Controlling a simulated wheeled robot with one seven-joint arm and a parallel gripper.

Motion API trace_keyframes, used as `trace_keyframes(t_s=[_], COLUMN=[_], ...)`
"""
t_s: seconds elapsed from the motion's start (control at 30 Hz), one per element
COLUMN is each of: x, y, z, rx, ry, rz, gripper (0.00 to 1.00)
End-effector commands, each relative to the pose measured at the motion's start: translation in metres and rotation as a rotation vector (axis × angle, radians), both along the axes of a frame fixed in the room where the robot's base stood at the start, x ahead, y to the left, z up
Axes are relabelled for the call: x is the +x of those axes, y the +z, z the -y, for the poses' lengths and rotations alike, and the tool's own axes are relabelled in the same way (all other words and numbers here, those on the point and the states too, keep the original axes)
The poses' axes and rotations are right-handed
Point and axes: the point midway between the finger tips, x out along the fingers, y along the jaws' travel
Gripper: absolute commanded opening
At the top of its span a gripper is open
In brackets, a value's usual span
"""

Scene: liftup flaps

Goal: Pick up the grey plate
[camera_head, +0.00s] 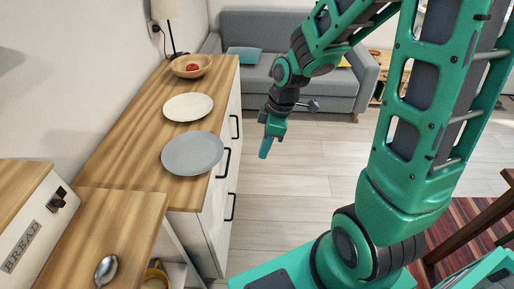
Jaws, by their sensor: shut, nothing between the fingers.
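The grey plate (192,154) lies flat on the wooden top of the white cabinet, close to its right edge. A cream plate (188,107) lies just behind it, apart or nearly touching. My gripper (265,152) is to the right of the grey plate, past the cabinet's edge and over the floor. Its fingers point down and are shut, with nothing between them. It does not touch the plate.
A wooden bowl (191,66) with a red fruit and a lamp (168,30) stand at the cabinet's far end. The cabinet's drawer handles (227,163) stick out to the right. A bread box (28,225) and a spoon (106,270) are at near left. A grey sofa (285,60) stands behind.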

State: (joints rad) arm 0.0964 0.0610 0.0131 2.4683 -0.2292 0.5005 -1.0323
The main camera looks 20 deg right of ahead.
Motion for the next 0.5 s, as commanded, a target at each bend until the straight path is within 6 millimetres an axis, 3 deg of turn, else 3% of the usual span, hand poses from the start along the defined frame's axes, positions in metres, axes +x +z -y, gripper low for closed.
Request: trace_keyframes(t_s=[0.07,0.17,0.2,0.37,0.5], x=[0.000,-0.001,-0.002,-0.021,-0.059], y=[0.000,0.001,0.004,0.024,0.052], z=[0.000,0.002,0.005,0.038,0.083], rx=[0.000,-0.003,-0.006,-0.044,-0.083], ry=[0.000,-0.011,-0.029,-0.233,-0.572], rz=[0.000,-0.001,-0.004,-0.036,-0.086], gripper=[0.00,0.24,0.27,0.27,0.27])
